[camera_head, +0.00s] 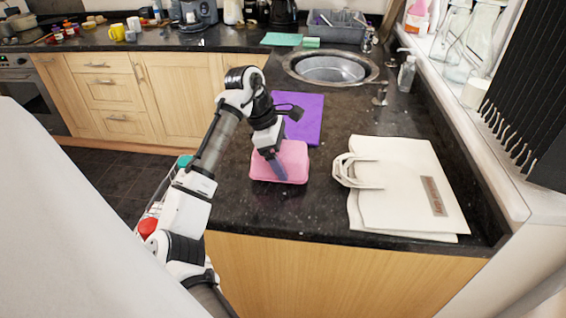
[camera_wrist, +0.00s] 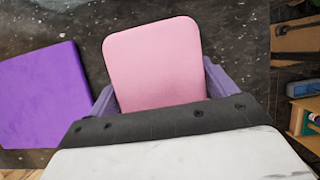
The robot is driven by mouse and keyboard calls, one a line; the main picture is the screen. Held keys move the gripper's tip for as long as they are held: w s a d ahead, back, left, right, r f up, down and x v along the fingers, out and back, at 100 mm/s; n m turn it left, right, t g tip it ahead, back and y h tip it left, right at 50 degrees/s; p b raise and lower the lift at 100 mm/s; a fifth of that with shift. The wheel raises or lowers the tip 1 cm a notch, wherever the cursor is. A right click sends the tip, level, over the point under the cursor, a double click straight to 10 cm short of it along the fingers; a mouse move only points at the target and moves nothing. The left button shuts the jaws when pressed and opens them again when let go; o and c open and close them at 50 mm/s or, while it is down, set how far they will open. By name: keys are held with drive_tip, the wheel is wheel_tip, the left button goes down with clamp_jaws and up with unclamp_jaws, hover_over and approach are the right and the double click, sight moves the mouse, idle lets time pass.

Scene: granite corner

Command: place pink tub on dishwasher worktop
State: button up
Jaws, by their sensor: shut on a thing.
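The pink tub (camera_head: 293,160) is a flat, rounded box at the dark worktop (camera_head: 330,205), near its left edge in the head view. It also shows in the wrist view (camera_wrist: 155,60), between the two purple fingers. My gripper (camera_head: 276,168) reaches down from the left and is shut on the tub. In the wrist view my gripper (camera_wrist: 160,95) has one finger on each side of the tub. Whether the tub's underside touches the worktop is hard to tell.
A purple mat or board (camera_head: 300,112) lies just behind the tub. A cream bag (camera_head: 405,188) lies to the right, and a round sink (camera_head: 330,68) is at the back. Dark worktop is free in front of the tub and between tub and bag.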

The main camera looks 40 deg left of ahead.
drive_tip(key=shift+f, duration=1.2)
drive_tip(key=shift+f, duration=0.15)
drive_tip(key=o, duration=0.8)
drive_tip(key=shift+o, duration=0.2)
